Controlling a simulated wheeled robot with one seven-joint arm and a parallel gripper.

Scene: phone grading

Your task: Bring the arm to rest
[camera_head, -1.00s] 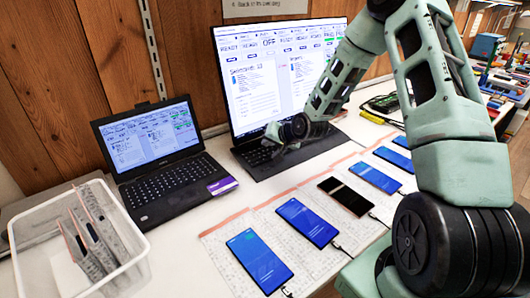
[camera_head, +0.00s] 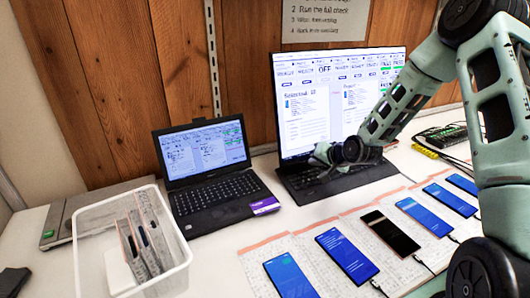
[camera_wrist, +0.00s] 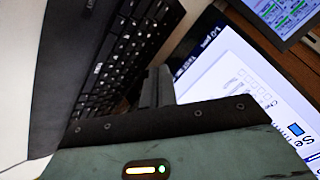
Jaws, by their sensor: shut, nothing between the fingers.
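My arm reaches in from the right in the head view, bent, with its elbow high. My gripper (camera_head: 322,155) hangs over the larger laptop (camera_head: 318,190), in front of its lit screen. In the wrist view my gripper (camera_wrist: 157,88) shows as dark fingers closed together with nothing held. A black keyboard (camera_wrist: 125,50) lies to the left of the fingers there, and a lit screen (camera_wrist: 240,80) lies to the right. I cannot tell whether the gripper touches the laptop.
A smaller laptop (camera_head: 215,190) stands left. A clear bin (camera_head: 88,250) holds several upright grey pieces. Several phones, including a dark one (camera_head: 390,233), lie in a row on mats with cables. Wooden wall stands close behind.

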